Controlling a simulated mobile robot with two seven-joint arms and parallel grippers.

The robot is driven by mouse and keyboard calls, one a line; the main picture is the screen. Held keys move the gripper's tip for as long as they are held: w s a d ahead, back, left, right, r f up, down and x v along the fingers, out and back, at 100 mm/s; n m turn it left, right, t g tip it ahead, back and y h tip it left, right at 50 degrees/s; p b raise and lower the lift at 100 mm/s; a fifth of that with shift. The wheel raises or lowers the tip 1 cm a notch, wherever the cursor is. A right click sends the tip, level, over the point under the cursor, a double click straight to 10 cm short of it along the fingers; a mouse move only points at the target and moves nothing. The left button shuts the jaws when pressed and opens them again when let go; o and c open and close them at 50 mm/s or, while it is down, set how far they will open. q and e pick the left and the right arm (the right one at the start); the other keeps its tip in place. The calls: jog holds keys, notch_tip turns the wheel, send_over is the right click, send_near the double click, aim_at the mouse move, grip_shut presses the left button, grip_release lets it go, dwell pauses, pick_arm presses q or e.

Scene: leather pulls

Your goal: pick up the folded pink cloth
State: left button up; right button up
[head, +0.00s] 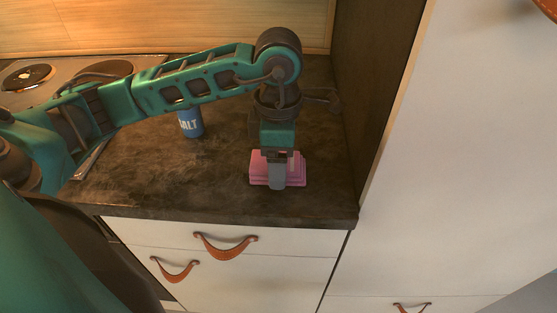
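The folded pink cloth (296,172) lies on the dark countertop, near its front edge and toward the right end. It looks like a small stack of flat layers. My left gripper (277,177) points down at the cloth from above. A grey finger overlaps the middle of the cloth's near side and hides part of it. The other finger is hidden, so I cannot tell whether the gripper is open or shut on the cloth. The cloth appears to rest on the counter. My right gripper is not in view.
A blue salt container (190,124) stands behind my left forearm. A stove (50,72) is at the back left. A tall panel (372,110) bounds the counter on the right. White drawers (285,268) with brown leather pulls are below. The counter left of the cloth is clear.

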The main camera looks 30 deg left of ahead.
pick_arm(q)
notch_tip(320, 180, up, 20)
jog(key=p, duration=0.4)
